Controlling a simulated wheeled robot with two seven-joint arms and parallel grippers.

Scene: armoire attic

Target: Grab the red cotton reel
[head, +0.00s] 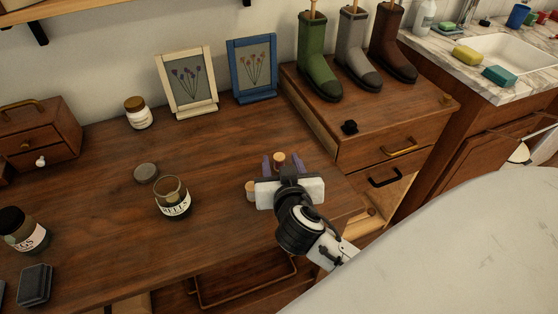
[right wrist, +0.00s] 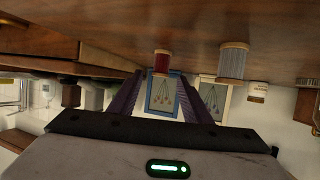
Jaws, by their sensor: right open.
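The red cotton reel (right wrist: 162,63) stands on the wooden table, upside down in the right wrist view, in line with the gap between my right fingers. In the head view its pale wooden top (head: 279,157) shows between the purple fingertips; its red thread is mostly hidden. My right gripper (head: 284,162) is open, low over the table's right part; its fingers (right wrist: 161,76) also show in the wrist view, apart on either side of the reel's line. I cannot tell whether they touch it. My left gripper is out of view.
A grey reel (right wrist: 233,63) stands close beside, partly hidden by my gripper in the head view (head: 251,189). A labelled glass jar (head: 173,200) and its lid (head: 146,172) lie left. Picture frames (head: 187,82) stand behind. A drawer cabinet (head: 370,130) borders the right.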

